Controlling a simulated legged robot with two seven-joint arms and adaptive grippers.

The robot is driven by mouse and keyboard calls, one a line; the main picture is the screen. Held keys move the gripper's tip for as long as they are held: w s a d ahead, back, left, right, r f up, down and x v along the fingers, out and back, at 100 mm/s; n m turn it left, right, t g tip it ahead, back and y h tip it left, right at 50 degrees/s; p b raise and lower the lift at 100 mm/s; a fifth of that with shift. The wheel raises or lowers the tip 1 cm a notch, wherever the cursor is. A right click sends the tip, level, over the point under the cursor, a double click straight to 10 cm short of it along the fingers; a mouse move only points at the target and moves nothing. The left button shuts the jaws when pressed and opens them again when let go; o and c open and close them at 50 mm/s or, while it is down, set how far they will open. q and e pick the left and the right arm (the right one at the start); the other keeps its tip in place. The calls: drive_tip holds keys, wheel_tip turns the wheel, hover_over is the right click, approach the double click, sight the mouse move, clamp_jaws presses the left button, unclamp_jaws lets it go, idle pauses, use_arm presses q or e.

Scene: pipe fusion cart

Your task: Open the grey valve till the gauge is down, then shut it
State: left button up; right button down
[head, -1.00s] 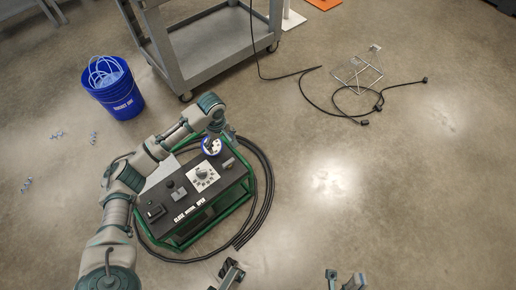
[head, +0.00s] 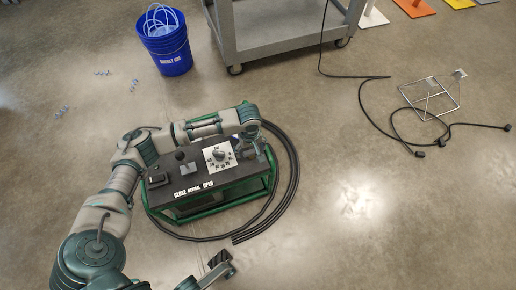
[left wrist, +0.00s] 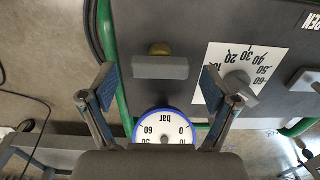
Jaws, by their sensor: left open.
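The grey valve (left wrist: 160,67) is a flat bar handle on a brass stem at the panel's edge in the left wrist view. My left gripper (left wrist: 158,86) is open, with its blue-padded fingertips on either side of the handle and clear gaps to both ends. The blue-rimmed gauge (left wrist: 165,130) shows below the handle, upside down and marked bar. My gripper body covers its lower part, and I cannot read the needle. In the head view my left gripper (head: 256,142) is over the right end of the black panel.
The black panel (head: 188,194) sits in a green frame and carries a white dial plate (head: 219,156) and several switches. Black hoses (head: 292,180) loop around it. A blue bucket (head: 167,50), a grey cart (head: 285,42) and a wire stand (head: 430,97) stand beyond.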

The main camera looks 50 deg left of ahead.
use_arm(q)
drive_tip(key=shift+f, duration=0.35)
drive_tip(key=shift+r, duration=0.1)
